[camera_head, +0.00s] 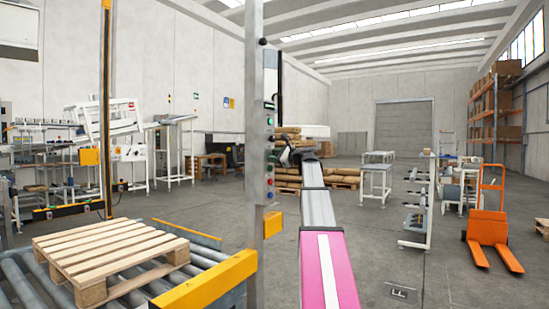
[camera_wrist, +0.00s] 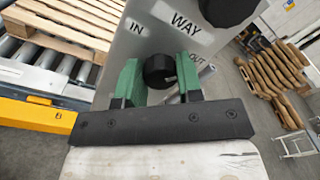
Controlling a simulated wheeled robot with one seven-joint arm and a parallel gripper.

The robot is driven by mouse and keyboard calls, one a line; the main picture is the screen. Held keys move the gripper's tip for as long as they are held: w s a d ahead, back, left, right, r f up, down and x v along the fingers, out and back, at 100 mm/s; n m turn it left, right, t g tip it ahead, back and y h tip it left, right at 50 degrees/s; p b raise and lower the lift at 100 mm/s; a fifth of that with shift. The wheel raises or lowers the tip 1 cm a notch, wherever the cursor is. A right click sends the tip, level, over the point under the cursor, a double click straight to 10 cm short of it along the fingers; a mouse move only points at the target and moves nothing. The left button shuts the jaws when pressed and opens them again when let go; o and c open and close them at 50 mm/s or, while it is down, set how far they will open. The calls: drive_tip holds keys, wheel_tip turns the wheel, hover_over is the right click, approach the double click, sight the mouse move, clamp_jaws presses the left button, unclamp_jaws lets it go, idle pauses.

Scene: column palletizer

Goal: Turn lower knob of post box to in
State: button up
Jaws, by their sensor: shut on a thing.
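The lower knob (camera_wrist: 159,71) is black and round and sits on the grey face of the post box (camera_wrist: 125,45), below the word WAY. The label IN is to its left and OUT to its right in the wrist view. My gripper (camera_wrist: 160,78) has its green fingers on both sides of this knob, shut on it. Which way the knob points cannot be told. A second black knob (camera_wrist: 228,8) is above it, cut by the top edge. In the head view my gripper (camera_head: 284,157) is at the post (camera_head: 257,150), small and dark, and the knob cannot be made out there.
A wooden pallet (camera_head: 110,250) lies on the roller conveyor (camera_head: 35,287) at left, with a yellow guard (camera_head: 205,282) near the post. An orange pallet truck (camera_head: 489,228) stands at right.

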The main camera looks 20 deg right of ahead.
drive_tip(key=shift+n, duration=0.3)
drive_tip(key=shift+f+n+y, duration=0.1)
drive_tip(key=shift+n+y, duration=0.3)
drive_tip(key=shift+n, duration=7.4)
drive_tip(key=o, duration=0.9)
drive_tip(key=shift+s, duration=0.1)
